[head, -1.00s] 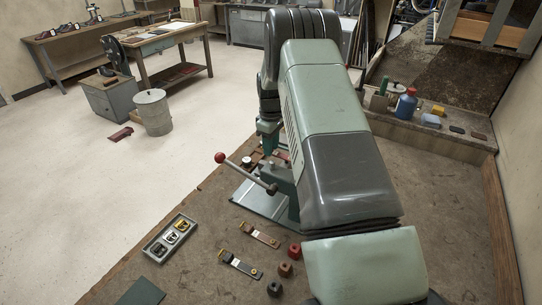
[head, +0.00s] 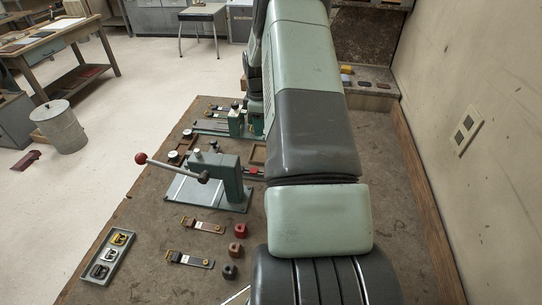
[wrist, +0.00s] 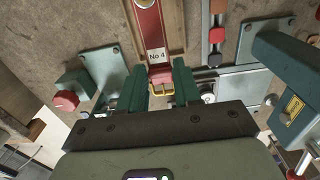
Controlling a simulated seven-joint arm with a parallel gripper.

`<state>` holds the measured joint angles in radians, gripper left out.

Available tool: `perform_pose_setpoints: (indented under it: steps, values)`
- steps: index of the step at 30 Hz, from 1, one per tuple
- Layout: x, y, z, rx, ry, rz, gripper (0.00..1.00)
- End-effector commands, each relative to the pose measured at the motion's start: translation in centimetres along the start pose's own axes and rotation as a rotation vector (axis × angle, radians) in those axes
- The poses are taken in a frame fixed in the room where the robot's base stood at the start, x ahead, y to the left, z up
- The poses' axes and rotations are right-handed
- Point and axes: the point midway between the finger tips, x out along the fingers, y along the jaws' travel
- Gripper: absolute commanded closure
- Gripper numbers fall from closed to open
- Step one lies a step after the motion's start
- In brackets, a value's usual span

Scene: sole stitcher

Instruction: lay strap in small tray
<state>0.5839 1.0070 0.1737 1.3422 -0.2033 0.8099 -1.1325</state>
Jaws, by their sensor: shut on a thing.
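In the wrist view my gripper (wrist: 162,84) has its green fingers close together on the gold-buckle end of a red strap (wrist: 148,22) with a "No 4" label. The strap runs away from the fingers, over or inside a narrow wooden tray (wrist: 177,20); I cannot tell whether it touches the tray's floor. In the head view my arm hides the gripper and the held strap. A wooden tray (head: 259,153) shows partly beside my arm; I cannot tell if it is the same one.
A lever press (head: 228,182) with a red knob stands left of my arm. Two short straps (head: 204,225) (head: 190,260), several small blocks (head: 236,249) and a metal tray of buckles (head: 104,270) lie nearer. Green fixtures (wrist: 109,65) (wrist: 275,60) flank my gripper.

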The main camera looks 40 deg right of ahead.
Motion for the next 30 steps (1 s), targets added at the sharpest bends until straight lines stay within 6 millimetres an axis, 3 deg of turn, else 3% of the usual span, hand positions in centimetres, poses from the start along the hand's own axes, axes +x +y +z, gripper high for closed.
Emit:
perform_pose_setpoints:
  steps: [9, 17, 22, 30]
  values:
    - [5.2, 0.1, 1.0, -0.003, 0.0, -0.002, 1.0]
    - [7.4, 0.1, 0.9, -0.003, 0.001, -0.001, 1.0]
    - [9.9, 0.1, 0.9, -0.003, 0.001, -0.001, 1.0]
    - [10.2, 0.2, 0.9, -0.003, 0.001, 0.001, 1.0]
